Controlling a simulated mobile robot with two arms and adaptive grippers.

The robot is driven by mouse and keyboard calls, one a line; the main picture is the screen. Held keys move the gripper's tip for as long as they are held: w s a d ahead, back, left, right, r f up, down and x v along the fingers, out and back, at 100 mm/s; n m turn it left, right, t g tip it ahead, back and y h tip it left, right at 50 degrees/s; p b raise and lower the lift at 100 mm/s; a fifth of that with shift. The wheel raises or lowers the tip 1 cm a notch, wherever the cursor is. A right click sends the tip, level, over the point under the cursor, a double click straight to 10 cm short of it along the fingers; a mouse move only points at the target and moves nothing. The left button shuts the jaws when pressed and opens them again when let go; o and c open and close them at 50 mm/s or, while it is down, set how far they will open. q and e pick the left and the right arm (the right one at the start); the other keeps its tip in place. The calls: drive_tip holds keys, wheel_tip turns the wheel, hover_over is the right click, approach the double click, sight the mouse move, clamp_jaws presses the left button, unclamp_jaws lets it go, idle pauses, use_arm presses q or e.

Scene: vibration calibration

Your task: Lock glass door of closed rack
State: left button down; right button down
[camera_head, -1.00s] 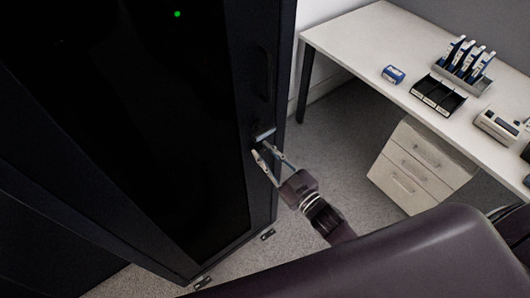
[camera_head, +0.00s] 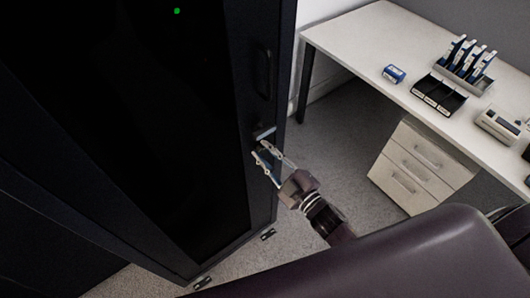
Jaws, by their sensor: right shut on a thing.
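The closed rack stands at the left with a dark glass door (camera_head: 165,130) in a black frame. A recessed handle (camera_head: 262,72) sits on the door's right edge. Below it a small grey lock piece (camera_head: 264,133) sticks out from the door frame. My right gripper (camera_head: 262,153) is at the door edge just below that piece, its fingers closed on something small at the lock. What is between the fingertips is too small to make out clearly. My left gripper is not in view.
A white desk (camera_head: 370,35) stands at the right with a blue box (camera_head: 393,74), a black tray (camera_head: 438,95), a rack of blue-and-white tools (camera_head: 466,62) and a grey device (camera_head: 500,125). A drawer cabinet (camera_head: 420,165) stands below. Carpet between rack and cabinet is clear.

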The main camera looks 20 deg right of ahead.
drive_tip(key=n+b, duration=0.1)
drive_tip(key=n, duration=0.5)
drive_tip(key=shift+f+n+b, duration=0.15)
drive_tip(key=shift+n+b, duration=0.15)
drive_tip(key=shift+b, duration=0.1)
drive_tip(key=n+b, duration=0.1)
drive_tip(key=n, duration=0.2)
drive_tip(key=shift+f, duration=0.1)
drive_tip(key=shift+n+b, duration=0.7)
drive_tip(key=shift+n, duration=0.9)
drive_tip(key=c, duration=1.7)
unclamp_jaws()
